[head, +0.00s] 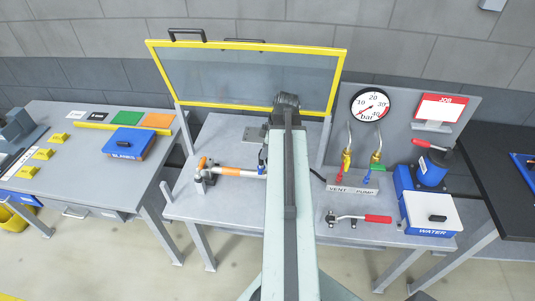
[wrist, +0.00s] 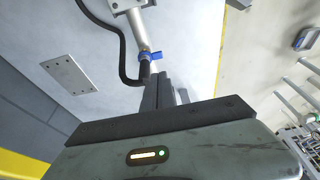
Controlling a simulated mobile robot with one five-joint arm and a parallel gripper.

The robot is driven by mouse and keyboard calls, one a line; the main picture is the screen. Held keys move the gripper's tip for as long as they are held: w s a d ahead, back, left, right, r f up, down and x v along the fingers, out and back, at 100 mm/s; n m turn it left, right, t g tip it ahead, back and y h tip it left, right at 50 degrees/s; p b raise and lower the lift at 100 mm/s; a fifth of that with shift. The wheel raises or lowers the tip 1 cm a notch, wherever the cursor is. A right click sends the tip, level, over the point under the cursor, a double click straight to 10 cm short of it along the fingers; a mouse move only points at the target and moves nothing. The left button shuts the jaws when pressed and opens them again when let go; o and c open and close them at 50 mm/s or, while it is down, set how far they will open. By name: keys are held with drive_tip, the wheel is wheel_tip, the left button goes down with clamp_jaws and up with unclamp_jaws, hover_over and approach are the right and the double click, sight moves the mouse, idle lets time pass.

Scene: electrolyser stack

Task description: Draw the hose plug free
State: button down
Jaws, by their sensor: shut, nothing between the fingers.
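In the wrist view a black hose (wrist: 121,45) loops down and bends into a dark plug end (wrist: 144,70). The plug sits against a blue collar (wrist: 151,56) on a silver tube (wrist: 139,30). My gripper (wrist: 165,82) is shut and empty, its dark fingers beside the plug end, very close in the picture; whether they touch I cannot tell. In the head view my arm hides the gripper and most of the plug area. A silver tube with orange bands (head: 236,172) runs from the left toward my arm.
A yellow-framed clear guard (head: 250,75) stands raised behind the bench. The bench's front left is fairly clear.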

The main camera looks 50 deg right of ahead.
sight(259, 172)
drive_tip(key=b+x, duration=0.4)
drive_tip(key=x, duration=0.1)
drive_tip(key=b+x, duration=0.2)
drive_tip(key=shift+s+d+f, duration=0.2)
drive_tip(key=shift+s+f, duration=0.1)
drive_tip(key=shift+f, duration=0.25)
drive_tip(key=shift+f+b, duration=0.3)
drive_tip(key=shift+b, duration=0.1)
